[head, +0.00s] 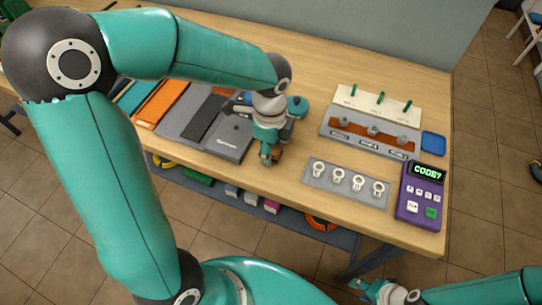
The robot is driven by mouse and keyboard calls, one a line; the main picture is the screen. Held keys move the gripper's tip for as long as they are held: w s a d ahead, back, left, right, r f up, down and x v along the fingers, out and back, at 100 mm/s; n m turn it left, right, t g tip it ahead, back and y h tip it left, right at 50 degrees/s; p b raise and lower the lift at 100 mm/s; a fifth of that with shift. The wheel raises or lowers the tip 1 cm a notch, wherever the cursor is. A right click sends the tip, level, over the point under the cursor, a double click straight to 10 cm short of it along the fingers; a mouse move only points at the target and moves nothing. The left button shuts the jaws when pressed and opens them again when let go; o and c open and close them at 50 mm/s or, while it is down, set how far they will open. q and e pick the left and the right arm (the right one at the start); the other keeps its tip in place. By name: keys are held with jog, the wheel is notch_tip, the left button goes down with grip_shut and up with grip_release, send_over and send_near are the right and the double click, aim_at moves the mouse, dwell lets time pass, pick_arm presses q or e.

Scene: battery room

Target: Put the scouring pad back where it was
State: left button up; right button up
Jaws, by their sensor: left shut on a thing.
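My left gripper (269,157) points down over the wooden table, close to its front edge and right of the grey case. It is shut on a small brown thing (277,154), mostly hidden by the fingers. This may be the scouring pad, but I cannot tell for sure. I cannot tell whether it touches the table. My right gripper (362,287) is low at the bottom right, in front of the table and away from its objects. Its finger opening is too small to make out.
A grey case (230,138), an orange panel (162,103), a teal round thing (297,106), a rack with green pegs (375,108), a grey strip with white rings (347,184), a blue square (433,143) and a purple keypad reading CODE? (421,195) stand on the table (310,72). A lower shelf holds boxes.

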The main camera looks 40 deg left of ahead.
pick_arm(q)
jog(key=shift+f, duration=1.9)
jog(key=o, duration=1.1)
notch_tip(320, 180, up, 12)
jog(key=shift+r+p, duration=0.1)
jog(key=shift+p, duration=0.2)
